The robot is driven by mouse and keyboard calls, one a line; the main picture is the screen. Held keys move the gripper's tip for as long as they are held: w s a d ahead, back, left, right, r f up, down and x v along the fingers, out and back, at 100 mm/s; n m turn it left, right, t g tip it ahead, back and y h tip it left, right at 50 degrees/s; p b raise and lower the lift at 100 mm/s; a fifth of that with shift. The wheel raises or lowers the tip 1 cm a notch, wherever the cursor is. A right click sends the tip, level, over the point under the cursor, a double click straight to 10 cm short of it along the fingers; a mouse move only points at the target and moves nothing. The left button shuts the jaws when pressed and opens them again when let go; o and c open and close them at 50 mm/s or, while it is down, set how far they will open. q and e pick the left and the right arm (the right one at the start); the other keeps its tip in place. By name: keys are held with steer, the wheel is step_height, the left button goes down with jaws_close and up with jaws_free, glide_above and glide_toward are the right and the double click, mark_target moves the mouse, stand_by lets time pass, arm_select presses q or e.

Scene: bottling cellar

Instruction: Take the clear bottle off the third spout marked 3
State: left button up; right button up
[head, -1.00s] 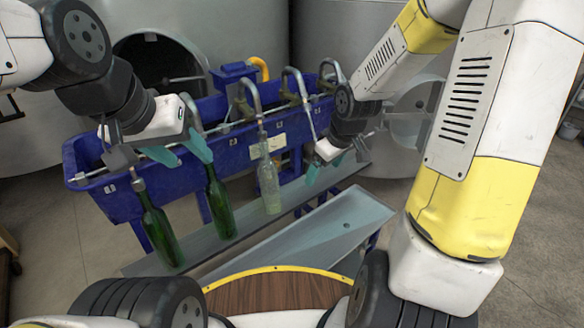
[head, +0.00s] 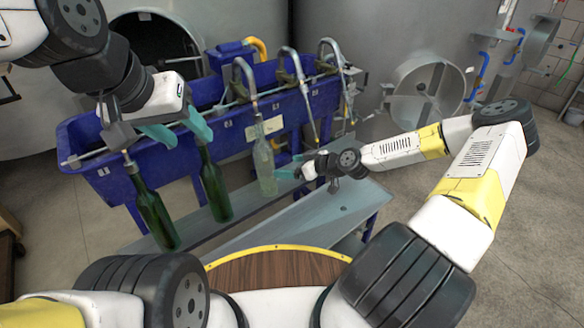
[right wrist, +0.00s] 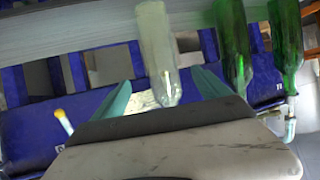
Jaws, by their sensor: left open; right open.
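The clear bottle (head: 265,168) hangs upright under the third spout (head: 243,75), with its neck at the spout. My right gripper (head: 289,167) is open just to the right of the clear bottle. In the right wrist view, the clear bottle (right wrist: 157,45) appears upside down, its neck end between the two open teal fingers; whether they touch it I cannot tell. My left gripper (head: 179,131) is open by the second green bottle (head: 215,192), near the top of its neck. Part of that neck is hidden by a finger.
Another green bottle (head: 157,219) hangs at the left spout. The blue filler trough (head: 95,140) runs behind the bottles, and a grey shelf (head: 240,214) runs below them. Two spouts to the right (head: 294,70) (head: 335,62) hold no bottle. A round wooden top (head: 275,270) is in front.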

mark_target(272, 167)
steer(key=shift+x, duration=4.6)
steer(key=shift+x, duration=1.8)
jaws_close()
steer(key=shift+r, duration=0.15)
